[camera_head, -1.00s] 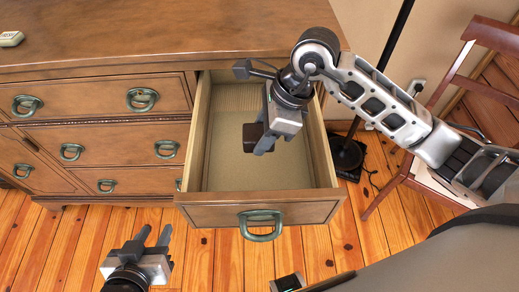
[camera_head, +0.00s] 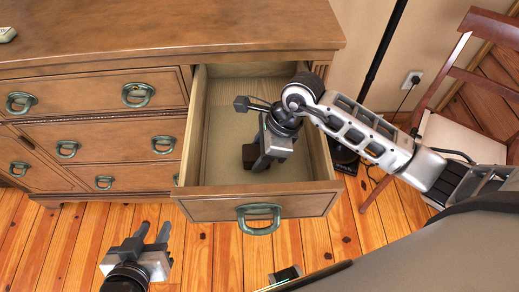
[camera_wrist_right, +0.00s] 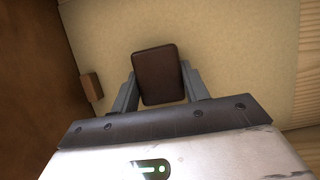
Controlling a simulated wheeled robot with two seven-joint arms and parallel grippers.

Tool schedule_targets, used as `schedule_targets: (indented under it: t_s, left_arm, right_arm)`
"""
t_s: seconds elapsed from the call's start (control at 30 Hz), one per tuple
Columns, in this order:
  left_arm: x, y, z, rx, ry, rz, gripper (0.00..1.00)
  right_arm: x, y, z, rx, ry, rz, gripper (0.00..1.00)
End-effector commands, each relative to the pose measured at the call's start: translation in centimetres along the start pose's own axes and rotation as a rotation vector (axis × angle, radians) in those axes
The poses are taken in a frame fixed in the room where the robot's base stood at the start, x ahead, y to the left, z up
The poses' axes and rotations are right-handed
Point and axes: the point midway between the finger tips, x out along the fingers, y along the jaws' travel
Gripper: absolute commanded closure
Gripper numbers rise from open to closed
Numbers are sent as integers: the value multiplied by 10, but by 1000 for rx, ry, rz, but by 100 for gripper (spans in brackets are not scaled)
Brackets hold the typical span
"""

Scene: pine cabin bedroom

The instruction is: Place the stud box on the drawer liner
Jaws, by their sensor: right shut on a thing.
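The stud box (camera_head: 250,155) is a small dark brown block with rounded corners. It is inside the open drawer, and in the right wrist view the stud box (camera_wrist_right: 159,75) sits between the two fingers. My right gripper (camera_head: 262,158) is shut on it, pointing down into the drawer. The beige drawer liner (camera_head: 218,160) covers the drawer floor, and the liner (camera_wrist_right: 235,50) fills much of the right wrist view. I cannot tell whether the box touches the liner. My left gripper (camera_head: 152,232) is open and empty above the wooden floor.
The drawer front with its green handle (camera_head: 259,218) and the drawer's side walls surround my right gripper. A small brown block (camera_wrist_right: 91,87) stands by the drawer wall in the right wrist view. A chair (camera_head: 465,120) and a black pole (camera_head: 385,45) stand at right.

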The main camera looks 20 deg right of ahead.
Motion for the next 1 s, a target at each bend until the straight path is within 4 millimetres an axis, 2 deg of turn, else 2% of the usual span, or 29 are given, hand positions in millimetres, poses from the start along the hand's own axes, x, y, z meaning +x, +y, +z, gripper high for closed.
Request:
schedule_targets:
  t_s: [0.03,0.1,0.47,0.57,0.8,1.0]
  left_arm:
    - [0,0,0,-2,1,1,64]
    - [0,0,0,-2,2,1,64]
    - [-2,0,-4,1,3,-1,64]
    - [-2,0,-3,2,3,-1,64]
    - [-2,0,-2,3,-2,-2,64]
    - [-2,0,0,4,-5,-3,64]
  right_arm:
    - [1,0,-1,0,0,0,49]
    - [1,0,0,0,0,0,33]
    - [-5,0,1,0,0,-1,33]
    - [-17,-2,0,-2,0,-5,33]
    - [-69,-1,0,-3,1,-6,33]
    - [-105,-1,0,0,1,-4,33]
